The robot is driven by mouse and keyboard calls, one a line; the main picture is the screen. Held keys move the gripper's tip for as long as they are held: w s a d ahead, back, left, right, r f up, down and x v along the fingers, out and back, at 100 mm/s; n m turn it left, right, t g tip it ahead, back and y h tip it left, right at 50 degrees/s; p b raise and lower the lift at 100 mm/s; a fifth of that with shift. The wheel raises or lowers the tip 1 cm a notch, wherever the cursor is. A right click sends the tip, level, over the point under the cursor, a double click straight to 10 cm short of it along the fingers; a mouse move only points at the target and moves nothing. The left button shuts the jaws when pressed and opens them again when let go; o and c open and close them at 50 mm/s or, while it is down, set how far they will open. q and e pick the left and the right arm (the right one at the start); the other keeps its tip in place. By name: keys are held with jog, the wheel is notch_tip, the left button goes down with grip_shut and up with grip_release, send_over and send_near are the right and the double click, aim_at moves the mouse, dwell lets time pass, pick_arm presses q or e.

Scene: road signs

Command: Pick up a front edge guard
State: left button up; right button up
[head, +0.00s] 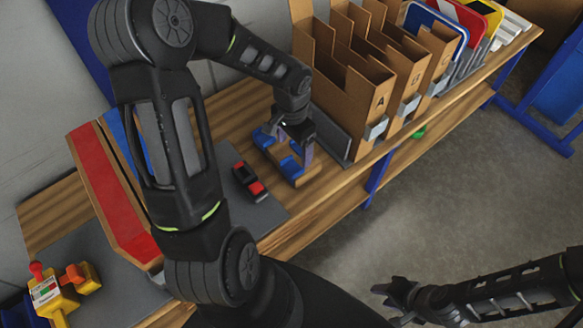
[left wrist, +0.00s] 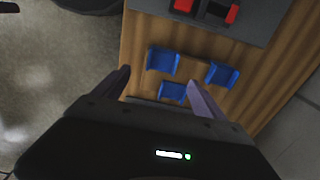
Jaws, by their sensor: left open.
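Several small blue edge guards (head: 290,166) sit with a wooden holder on the wooden bench. In the left wrist view one blue guard (left wrist: 172,92) shows between my fingers, and two others, one at the left (left wrist: 162,60) and one at the right (left wrist: 222,75), lie beyond the fingertips. My left gripper (head: 295,147) points down over the holder with its fingers apart. Contact with a guard cannot be told. Part of the holder is hidden by the gripper. My right gripper (head: 396,295) is over the floor at the lower right, away from the bench; its jaw opening is unclear.
Cardboard bins (head: 350,98) marked with letters stand right of the holder, with road signs (head: 437,27) behind. A red and black item (head: 249,182) lies on a grey mat at the left. A red-topped board (head: 108,190) and yellow tools (head: 52,293) are further left.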

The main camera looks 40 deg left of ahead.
aim_at(291, 169)
pick_arm(q)
jog(key=shift+s+a, duration=0.15)
jog(key=shift+s, duration=0.2)
jog(key=shift+f, duration=1.3)
jog(key=shift+w+a+f, duration=0.1)
jog(key=shift+f, duration=1.25)
jog(key=shift+w+f, duration=0.1)
jog(key=shift+f, duration=1.2)
